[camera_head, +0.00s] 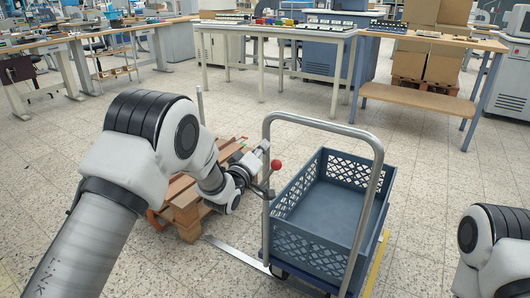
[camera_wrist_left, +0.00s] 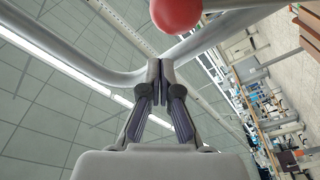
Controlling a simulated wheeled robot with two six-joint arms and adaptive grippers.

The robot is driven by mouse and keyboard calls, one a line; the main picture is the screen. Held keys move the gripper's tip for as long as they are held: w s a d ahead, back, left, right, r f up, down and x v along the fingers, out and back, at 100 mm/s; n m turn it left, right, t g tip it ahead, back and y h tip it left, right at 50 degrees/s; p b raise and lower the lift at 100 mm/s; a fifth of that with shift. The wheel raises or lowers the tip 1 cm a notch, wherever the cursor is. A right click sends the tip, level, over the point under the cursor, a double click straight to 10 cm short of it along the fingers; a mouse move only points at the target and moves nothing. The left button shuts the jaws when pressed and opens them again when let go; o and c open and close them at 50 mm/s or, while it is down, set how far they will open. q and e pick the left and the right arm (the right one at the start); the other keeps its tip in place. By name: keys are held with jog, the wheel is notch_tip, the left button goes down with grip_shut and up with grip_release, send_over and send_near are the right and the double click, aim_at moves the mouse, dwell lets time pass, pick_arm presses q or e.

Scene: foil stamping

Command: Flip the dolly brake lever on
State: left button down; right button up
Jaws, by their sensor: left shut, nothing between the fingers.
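The dolly (camera_head: 316,125) has a grey tubular push handle and stands right of centre in the head view. Its brake lever ends in a red ball knob (camera_head: 276,165) beside the left post of the handle. My left gripper (camera_head: 262,147) is shut and empty, close to that post and just left of the knob. In the left wrist view the closed fingertips (camera_wrist_left: 160,64) are just below the red knob (camera_wrist_left: 176,11), with a grey tube behind them. Whether they touch the lever is not clear. My right gripper is out of view; only part of my right arm shows.
A blue-grey crate (camera_head: 303,236) sits on the dolly. A wooden pallet (camera_head: 188,213) lies on the floor left of the dolly, under my left arm. Worktables (camera_head: 283,30) stand at the back. The tiled floor right of the dolly is clear.

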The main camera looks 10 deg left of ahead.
pick_arm(q)
jog(key=v, duration=1)
jog(key=shift+p, duration=0.45)
jog(key=shift+a+f, duration=0.1)
jog(key=shift+a, duration=0.05)
jog(key=s+a+f+g+y, duration=0.1)
jog(key=s+f+g, duration=0.2)
jog(key=s+f, duration=0.45)
jog(key=s+a+f+g+y, duration=0.1)
jog(key=s+a+f+g, duration=0.2)
jog(key=f, duration=0.8)
jog(key=s+f+g+y, duration=0.1)
jog(key=s+f+g, duration=0.2)
jog(key=s+f, duration=0.55)
jog(key=s+a+f+m+g+y, duration=0.1)
jog(key=s+f+g, duration=0.3)
jog(key=s+f, duration=0.45)
jog(key=s+a+m+g, duration=0.1)
jog(key=s+m+g, duration=0.35)
jog(key=s, duration=0.95)
notch_tip(320, 180, up, 25)
jog(key=m+g+p, duration=0.1)
jog(key=p, duration=2.3)
jog(key=shift+s+y, duration=0.15)
jog(key=shift+y, duration=0.15)
